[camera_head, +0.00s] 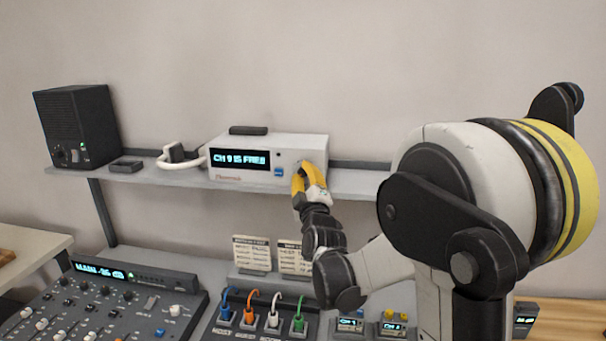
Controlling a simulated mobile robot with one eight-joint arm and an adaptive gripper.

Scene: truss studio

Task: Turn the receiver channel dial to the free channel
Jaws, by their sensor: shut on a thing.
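The receiver (232,172) is a white box on the grey shelf. Its dark screen (239,159) shows cyan text that appears to read "CH 9 IS FREE". A small blue button (278,171) sits to the right of the screen. My gripper (301,177), with yellow fingers, is at the right end of the receiver's front. It is shut on the channel dial, which the fingers hide. The dial's setting cannot be seen.
A black speaker (77,127) and a small dark box (126,166) stand left on the shelf (140,179). Below are a mixer (105,305), two label cards (252,254), several coloured cables (250,308) and small packs with displays (350,325). The wall above is clear.

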